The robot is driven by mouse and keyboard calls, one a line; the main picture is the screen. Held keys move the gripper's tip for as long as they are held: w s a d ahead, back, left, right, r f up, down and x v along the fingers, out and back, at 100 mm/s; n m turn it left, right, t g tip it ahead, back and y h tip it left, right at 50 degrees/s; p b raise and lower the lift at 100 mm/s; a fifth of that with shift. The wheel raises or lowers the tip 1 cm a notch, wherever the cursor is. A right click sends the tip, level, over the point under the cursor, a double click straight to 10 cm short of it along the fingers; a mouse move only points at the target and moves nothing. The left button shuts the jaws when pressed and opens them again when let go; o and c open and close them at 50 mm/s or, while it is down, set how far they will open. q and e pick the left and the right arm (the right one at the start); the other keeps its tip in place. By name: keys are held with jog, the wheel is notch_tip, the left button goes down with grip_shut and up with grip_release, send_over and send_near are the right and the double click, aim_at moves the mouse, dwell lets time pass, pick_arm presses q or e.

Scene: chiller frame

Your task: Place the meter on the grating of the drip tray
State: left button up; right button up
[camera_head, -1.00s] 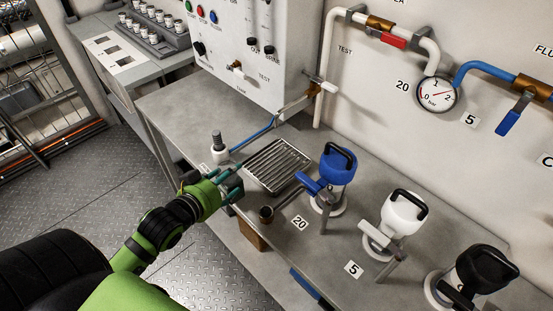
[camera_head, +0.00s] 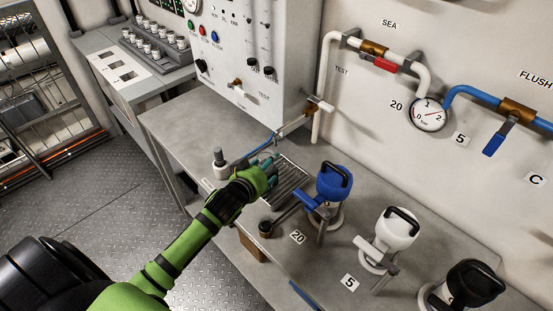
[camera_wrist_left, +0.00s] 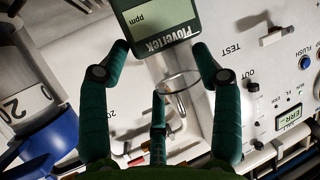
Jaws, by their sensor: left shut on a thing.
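My left gripper (camera_head: 266,168) reaches over the left part of the drip tray (camera_head: 291,187), whose slatted metal grating lies on the grey bench. In the head view the hand hides the meter and part of the grating. I cannot tell the gap between meter and grating. My right gripper is not in view.
A blue-topped valve (camera_head: 334,182) stands right of the tray, with a white one (camera_head: 394,229) and a black one (camera_head: 468,287) beyond. A small ribbed fitting (camera_head: 220,163) stands left of the hand. A control panel (camera_head: 250,55) rises behind.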

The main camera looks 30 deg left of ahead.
pick_arm(q)
jog(key=w, duration=0.2)
jog(key=w+d+p, duration=0.1)
jog(key=shift+w+d+f, duration=0.2)
jog(key=shift+w, duration=0.2)
jog(key=shift+s+f, duration=0.1)
jog(key=o, duration=1.6)
jog(key=shift+o, duration=0.2)
jog(key=v, duration=1.2)
jog(key=shift+b, duration=0.4)
